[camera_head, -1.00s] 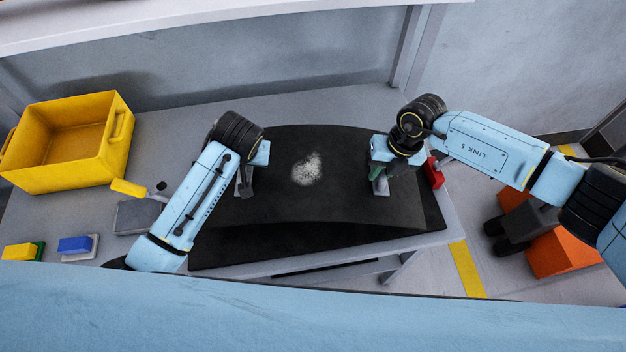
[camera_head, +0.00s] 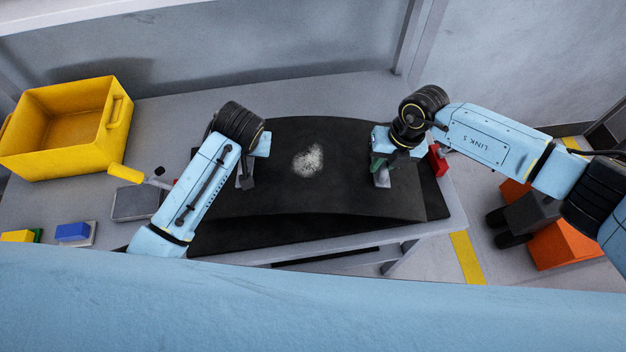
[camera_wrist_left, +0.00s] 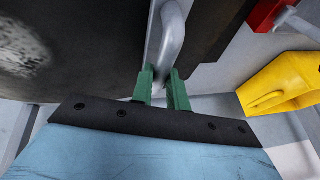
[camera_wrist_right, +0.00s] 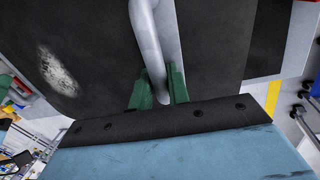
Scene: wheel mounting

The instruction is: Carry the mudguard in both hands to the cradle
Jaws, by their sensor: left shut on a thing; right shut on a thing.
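The mudguard (camera_head: 340,185) is a wide black curved panel with a whitish speckled patch, arched over a black mat (camera_head: 265,243) on the grey bench. Whether its ends touch the mat I cannot tell. My left gripper (camera_head: 245,180) is shut on a grey handle at the mudguard's left end; its green fingers (camera_wrist_left: 163,90) straddle the handle (camera_wrist_left: 170,45) in the left wrist view. My right gripper (camera_head: 381,175) is shut on the right-end handle, also seen in the right wrist view (camera_wrist_right: 147,40) between green fingers (camera_wrist_right: 158,90). I cannot make out a cradle.
A yellow crate (camera_head: 30,155) stands at the bench's left. A red item (camera_head: 438,160) sits beside the mudguard's right end. An orange object (camera_head: 565,245) stands on the floor at right.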

